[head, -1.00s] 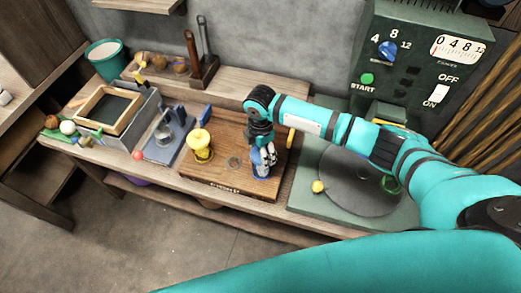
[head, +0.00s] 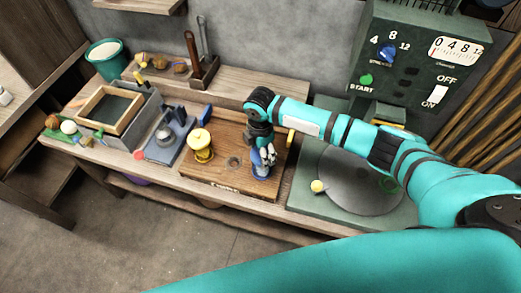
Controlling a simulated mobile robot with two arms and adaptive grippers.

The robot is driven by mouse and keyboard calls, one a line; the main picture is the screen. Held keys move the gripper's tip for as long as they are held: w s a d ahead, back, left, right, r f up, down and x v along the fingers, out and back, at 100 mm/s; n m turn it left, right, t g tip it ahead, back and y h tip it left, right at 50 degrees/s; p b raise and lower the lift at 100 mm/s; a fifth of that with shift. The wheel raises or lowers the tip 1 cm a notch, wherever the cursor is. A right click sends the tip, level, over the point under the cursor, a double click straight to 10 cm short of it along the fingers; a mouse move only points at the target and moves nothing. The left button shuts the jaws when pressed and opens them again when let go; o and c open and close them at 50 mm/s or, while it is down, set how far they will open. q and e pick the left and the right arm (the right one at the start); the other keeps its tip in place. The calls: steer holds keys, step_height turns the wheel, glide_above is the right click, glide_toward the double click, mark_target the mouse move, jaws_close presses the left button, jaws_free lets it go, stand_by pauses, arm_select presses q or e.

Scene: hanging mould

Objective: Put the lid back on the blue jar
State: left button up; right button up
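The blue jar (head: 261,171) stands on the brown wooden board (head: 216,185) near its right side. My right gripper (head: 267,156) reaches down from above, right at the top of the jar, and covers much of it. I cannot make out a separate lid there, nor whether the fingers are closed on anything. A yellow jar (head: 201,146) with a rounded yellow top stands on the board to the left. My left gripper is not in view.
A dark round disc (head: 355,180) with a small yellow ball (head: 318,186) lies right of the board. A blue stand (head: 168,137), a framed box (head: 109,110) and a teal bucket (head: 105,62) are left. A green control box (head: 410,75) stands behind the disc.

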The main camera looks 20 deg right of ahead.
stand_by(0.8)
steer(key=shift+f, duration=0.1)
steer(key=o, duration=0.9)
steer(key=shift+o, duration=0.5)
steer(key=shift+r+p, duration=3.55)
steer(key=shift+p, duration=0.3)
jaws_close()
